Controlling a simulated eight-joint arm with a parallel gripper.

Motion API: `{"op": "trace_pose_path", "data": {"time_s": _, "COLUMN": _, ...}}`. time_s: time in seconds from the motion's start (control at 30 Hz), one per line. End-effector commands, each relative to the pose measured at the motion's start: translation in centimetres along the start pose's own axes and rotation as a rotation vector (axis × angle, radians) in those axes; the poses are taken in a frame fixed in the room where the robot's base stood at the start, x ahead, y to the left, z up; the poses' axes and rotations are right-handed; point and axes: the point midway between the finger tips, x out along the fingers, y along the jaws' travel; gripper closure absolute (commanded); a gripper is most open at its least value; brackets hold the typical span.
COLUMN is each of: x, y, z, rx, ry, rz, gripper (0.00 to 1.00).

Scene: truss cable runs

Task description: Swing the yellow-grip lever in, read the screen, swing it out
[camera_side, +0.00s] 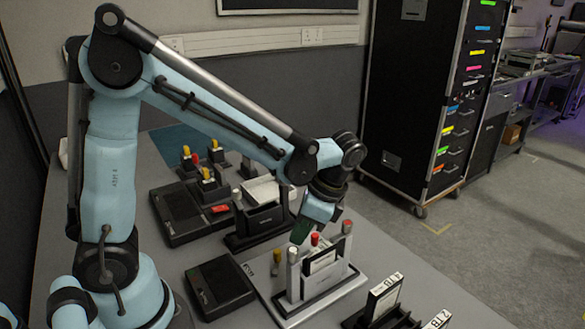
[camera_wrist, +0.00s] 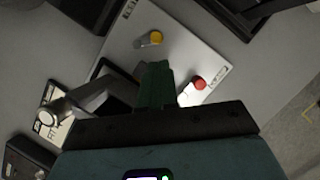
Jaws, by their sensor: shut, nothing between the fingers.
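The yellow-grip lever (camera_side: 277,263) stands on a pale baseplate (camera_side: 262,290), left of a framed upright unit (camera_side: 322,262). In the wrist view its yellow grip (camera_wrist: 156,38) lies just beyond my fingertips, with a short grey shaft. My gripper (camera_side: 300,232) is above the plate, its green fingers shut and empty; they also show in the wrist view (camera_wrist: 157,85), apart from the yellow grip. Red-topped levers (camera_side: 315,240) (camera_side: 347,228) and a white-topped one (camera_side: 293,256) stand around the unit. I cannot make out any reading on a screen.
A dark box (camera_side: 220,287) lies left of the plate. A black device (camera_side: 262,215) stands behind, and a larger black panel with levers (camera_side: 180,215) is at the back left. Labelled holders (camera_side: 385,297) stand at the front right.

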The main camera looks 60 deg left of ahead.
Motion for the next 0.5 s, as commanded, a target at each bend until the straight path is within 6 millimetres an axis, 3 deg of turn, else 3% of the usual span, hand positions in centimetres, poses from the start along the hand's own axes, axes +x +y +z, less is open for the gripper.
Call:
{"op": "trace_pose_path", "data": {"time_s": 0.2, "x": 2.8, "y": -0.1, "z": 0.0, "rx": -0.002, "ry": 0.0, "rz": 0.0, "gripper": 1.0}}
{"op": "trace_pose_path", "data": {"time_s": 0.5, "x": 4.1, "y": 0.0, "z": 0.0, "rx": -0.001, "ry": 0.0, "rz": 0.0, "gripper": 1.0}}
